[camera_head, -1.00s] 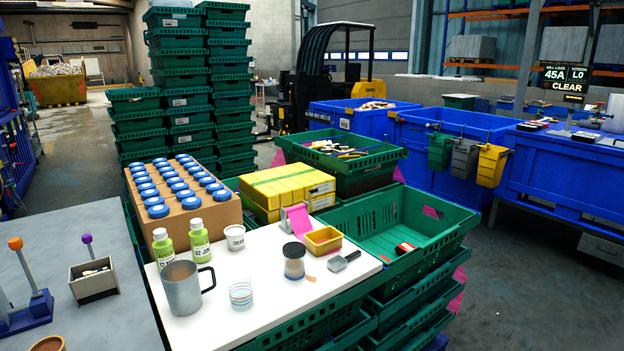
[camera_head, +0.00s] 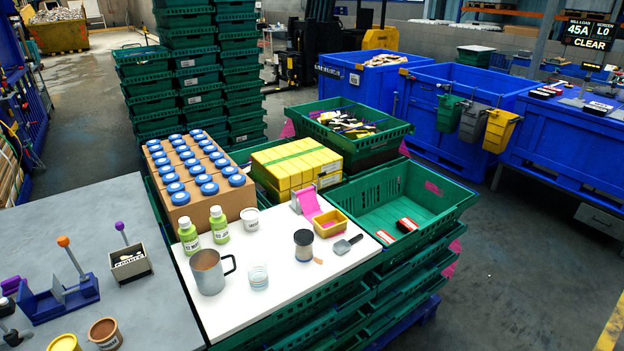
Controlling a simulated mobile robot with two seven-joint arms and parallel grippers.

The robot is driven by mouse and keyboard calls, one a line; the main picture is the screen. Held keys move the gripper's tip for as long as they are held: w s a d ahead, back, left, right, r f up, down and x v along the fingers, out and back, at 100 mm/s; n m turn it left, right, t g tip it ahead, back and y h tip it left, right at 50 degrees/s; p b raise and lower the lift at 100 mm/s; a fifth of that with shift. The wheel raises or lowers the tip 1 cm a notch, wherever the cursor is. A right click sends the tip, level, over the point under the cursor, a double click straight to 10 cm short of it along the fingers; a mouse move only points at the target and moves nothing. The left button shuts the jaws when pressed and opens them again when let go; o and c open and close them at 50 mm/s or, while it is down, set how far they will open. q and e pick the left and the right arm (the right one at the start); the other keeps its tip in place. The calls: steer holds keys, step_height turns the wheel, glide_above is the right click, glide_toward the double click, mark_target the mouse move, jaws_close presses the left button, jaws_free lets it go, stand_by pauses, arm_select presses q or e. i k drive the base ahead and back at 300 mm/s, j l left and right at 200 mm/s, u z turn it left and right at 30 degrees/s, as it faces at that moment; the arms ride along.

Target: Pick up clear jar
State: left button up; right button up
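A clear, empty-looking container (camera_head: 258,276) with faint rings stands upright on the white board (camera_head: 330,283), right of a grey metal mug (camera_head: 208,272). I cannot tell from the picture which of the two is the jar named. Neither of my grippers is in view.
Two green-labelled bottles (camera_head: 219,224), a white tub (camera_head: 250,219), a yellow tray (camera_head: 330,223) and a grey scoop (camera_head: 346,244) share the board. A green crate (camera_head: 385,215) stands at right. A grey table (camera_head: 100,225) lies at left. The board's front right is clear.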

mark_target(303, 254)
steer(key=u, duration=0.5)
steer(key=l+u, duration=0.2)
steer(key=u, duration=0.3)
steer(key=i+l+u, duration=0.1)
steer(key=u, duration=0.4)
steer(key=l+u, duration=0.45)
steer(key=k+l+u, duration=0.15)
steer(key=l+u, duration=0.3)
steer(key=k+l+u, duration=0.15)
steer(key=l, duration=0.2)
steer(key=k+l+u, duration=0.1)
steer(key=l, duration=0.25)
steer(key=k+l+u, duration=0.15)
steer(key=l, duration=0.2)
steer(key=k, duration=0.05)
